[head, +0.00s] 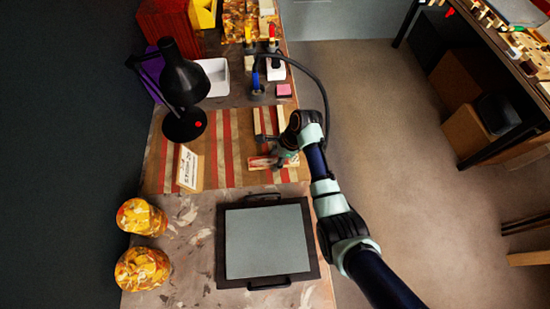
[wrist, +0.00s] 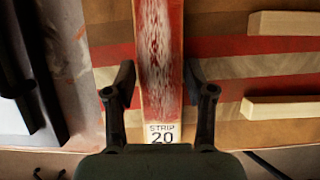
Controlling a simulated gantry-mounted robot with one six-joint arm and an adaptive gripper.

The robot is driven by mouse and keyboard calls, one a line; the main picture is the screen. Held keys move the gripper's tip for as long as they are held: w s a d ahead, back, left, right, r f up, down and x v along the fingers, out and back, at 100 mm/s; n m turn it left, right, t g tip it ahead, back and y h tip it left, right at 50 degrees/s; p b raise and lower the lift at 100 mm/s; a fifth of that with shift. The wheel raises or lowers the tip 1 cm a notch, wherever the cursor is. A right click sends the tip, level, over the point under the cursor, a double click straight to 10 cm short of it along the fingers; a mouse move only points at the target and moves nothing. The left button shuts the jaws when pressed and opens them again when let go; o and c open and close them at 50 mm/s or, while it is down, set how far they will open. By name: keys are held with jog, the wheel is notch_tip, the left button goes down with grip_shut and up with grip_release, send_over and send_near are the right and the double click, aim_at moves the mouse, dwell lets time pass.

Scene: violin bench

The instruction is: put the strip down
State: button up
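The strip (wrist: 158,60) is a narrow pale wooden piece with a streaked red and white face and a label reading "STRIP 20" at its near end. In the wrist view it runs lengthwise between the fingers of my gripper (wrist: 158,82). The fingertips meet its two long edges, so my gripper looks shut on it. In the head view the strip (head: 262,163) lies across the picture under my gripper (head: 283,158), at or just above the striped board (head: 215,150). Whether it touches the board is unclear.
Pale wooden blocks (wrist: 285,23) lie on the board at the right of the wrist view. A dark-framed grey plate (head: 265,242) sits nearer on the bench. A small sign (head: 187,168), a black lamp (head: 184,85) and two mottled orange objects (head: 141,217) stand to the left.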

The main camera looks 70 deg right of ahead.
jog(key=shift+o, duration=0.8)
jog(key=shift+r, duration=0.25)
jog(key=p+v, duration=0.4)
jog(key=v, duration=0.7)
jog(key=shift+s+d+r, duration=0.15)
jog(key=shift+s+r, duration=0.05)
jog(key=shift+r, duration=0.15)
